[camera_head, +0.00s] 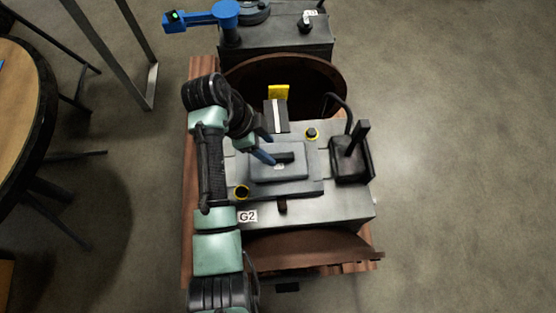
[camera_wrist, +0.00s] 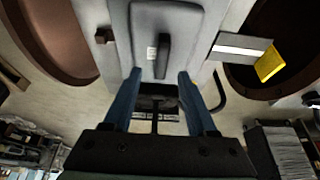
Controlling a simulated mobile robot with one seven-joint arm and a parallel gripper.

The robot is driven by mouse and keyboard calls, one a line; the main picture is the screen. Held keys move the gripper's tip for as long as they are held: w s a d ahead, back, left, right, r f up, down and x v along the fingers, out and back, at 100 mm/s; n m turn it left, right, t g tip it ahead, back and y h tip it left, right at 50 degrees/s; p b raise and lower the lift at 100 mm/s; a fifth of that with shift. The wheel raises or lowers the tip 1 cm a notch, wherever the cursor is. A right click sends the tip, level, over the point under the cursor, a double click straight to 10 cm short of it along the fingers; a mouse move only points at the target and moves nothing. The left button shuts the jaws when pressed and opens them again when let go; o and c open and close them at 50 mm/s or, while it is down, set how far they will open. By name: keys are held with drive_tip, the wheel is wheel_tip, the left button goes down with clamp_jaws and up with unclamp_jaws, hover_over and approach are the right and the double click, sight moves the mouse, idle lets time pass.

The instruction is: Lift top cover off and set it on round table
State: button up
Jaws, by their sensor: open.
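The top cover (camera_head: 295,171) is a grey rounded plate with a dark bar handle (camera_head: 285,157), lying on top of the G2 engine block (camera_head: 335,208). In the wrist view the cover (camera_wrist: 181,22) shows with its upright dark handle (camera_wrist: 163,56). My gripper (camera_head: 267,150) has blue fingers and is beside the handle in the head view. In the wrist view the fingers (camera_wrist: 156,76) are apart with the handle's lower end near the gap between their tips. I cannot tell whether they touch it. The round table (camera_head: 18,95) has a wooden top and dark rim, at the far left, partly cut off.
A dark box with an upright lever (camera_head: 350,160) stands on the block's right side. A yellow tag (camera_head: 278,92) is behind the cover. Another machine with a blue arm (camera_head: 215,15) stands at the back. A metal frame (camera_head: 150,85) stands between the table and the engine.

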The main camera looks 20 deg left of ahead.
sight(277, 155)
drive_tip(key=x, duration=0.5)
drive_tip(key=shift+w+f+b, duration=0.15)
drive_tip(key=shift+b, duration=0.2)
clamp_jaws()
idle(1.1)
